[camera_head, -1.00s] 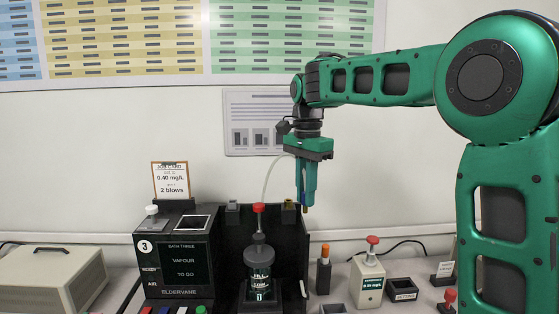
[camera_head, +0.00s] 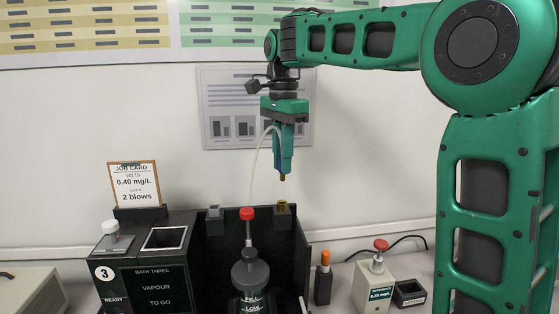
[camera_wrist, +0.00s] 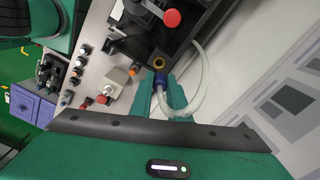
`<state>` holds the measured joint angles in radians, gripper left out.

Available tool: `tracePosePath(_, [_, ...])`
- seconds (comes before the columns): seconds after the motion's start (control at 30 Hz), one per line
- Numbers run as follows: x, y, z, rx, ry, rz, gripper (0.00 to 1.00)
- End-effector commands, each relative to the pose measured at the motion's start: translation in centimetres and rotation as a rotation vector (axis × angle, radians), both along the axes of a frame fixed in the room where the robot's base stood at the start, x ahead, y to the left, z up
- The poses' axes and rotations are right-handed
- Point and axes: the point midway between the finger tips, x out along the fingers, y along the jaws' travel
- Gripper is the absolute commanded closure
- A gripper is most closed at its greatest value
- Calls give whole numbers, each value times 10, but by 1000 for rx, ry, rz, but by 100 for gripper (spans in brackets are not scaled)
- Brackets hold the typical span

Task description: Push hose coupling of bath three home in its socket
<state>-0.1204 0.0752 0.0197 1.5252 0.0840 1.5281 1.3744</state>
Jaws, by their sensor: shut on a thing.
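My gripper (camera_head: 283,160) is shut on the hose coupling, pointing down. The coupling's brass tip (camera_head: 282,178) shows below the fingers; its blue body (camera_wrist: 160,84) shows between them in the wrist view. A pale hose (camera_head: 257,160) loops from the coupling down behind bath three. The brass socket (camera_head: 282,207) stands on the back wall of bath three (camera_head: 297,260), just below the tip with a visible gap. In the wrist view a brass ring (camera_wrist: 158,62), apparently the socket, lies just beyond the coupling. Exact alignment in depth is hard to tell.
A red-topped stopper (camera_head: 247,213) rises from the dark vessel (camera_head: 250,275) left of the socket. A grey fitting (camera_head: 214,212) is on the same wall. An orange-capped stick (camera_head: 324,278) and a cream tester (camera_head: 374,285) stand to the right. The air above the wall is free.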

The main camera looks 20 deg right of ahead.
Motion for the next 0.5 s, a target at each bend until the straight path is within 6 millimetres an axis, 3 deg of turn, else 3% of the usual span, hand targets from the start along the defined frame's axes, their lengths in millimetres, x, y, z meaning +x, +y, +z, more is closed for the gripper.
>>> tracePosePath(0.17, [0, 2, -2, 0, 1, -1, 100])
tracePosePath(0.5, [0, 1, -27, -1, 2, -1, 100])
